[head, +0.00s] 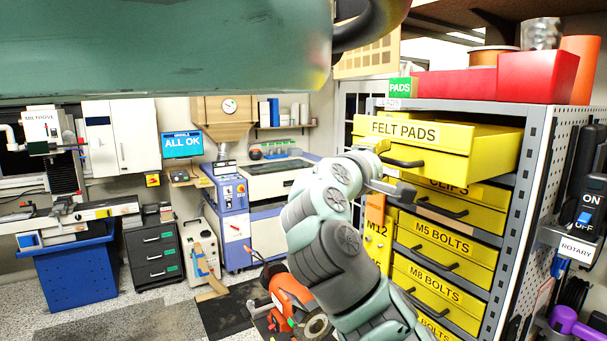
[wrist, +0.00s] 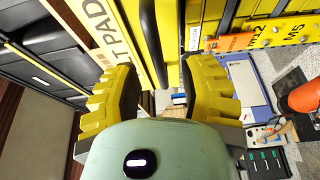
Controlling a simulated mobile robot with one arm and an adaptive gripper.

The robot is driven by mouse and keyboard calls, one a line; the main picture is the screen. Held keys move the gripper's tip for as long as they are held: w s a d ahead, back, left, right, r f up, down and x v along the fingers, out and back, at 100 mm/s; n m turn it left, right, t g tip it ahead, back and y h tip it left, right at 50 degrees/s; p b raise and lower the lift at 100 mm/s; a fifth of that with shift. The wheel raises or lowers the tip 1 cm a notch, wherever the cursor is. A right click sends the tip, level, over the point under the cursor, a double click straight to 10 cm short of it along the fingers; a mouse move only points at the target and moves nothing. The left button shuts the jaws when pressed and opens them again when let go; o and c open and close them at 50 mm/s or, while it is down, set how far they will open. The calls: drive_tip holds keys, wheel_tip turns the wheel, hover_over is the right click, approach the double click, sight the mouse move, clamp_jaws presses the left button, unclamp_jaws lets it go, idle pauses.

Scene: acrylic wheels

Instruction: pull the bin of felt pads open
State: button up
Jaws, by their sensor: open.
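The yellow bin labelled FELT PADS (head: 458,148) is the top bin of the grey cabinet and juts out well past the bins below it. Its black handle (head: 405,163) is on the front face. My gripper (head: 386,166) is at that front, beside the handle. In the wrist view my gripper (wrist: 160,88) has its two yellow-and-black fingers apart. The black handle (wrist: 150,42) runs between and ahead of them, with part of the felt pads label (wrist: 101,25) to the left. I cannot tell whether a finger touches the handle.
Below are more yellow bins, such as M5 BOLTS (head: 443,237) and M8 BOLTS (head: 438,283). An orange M12 tag (head: 376,222) hangs near my arm. Red boxes (head: 540,76) stand on the cabinet (head: 519,200). An orange machine (head: 288,290) is on the floor.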

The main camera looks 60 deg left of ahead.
drive_tip(key=v, duration=0.9)
drive_tip(key=shift+s, duration=0.35)
drive_tip(key=shift+r, duration=0.1)
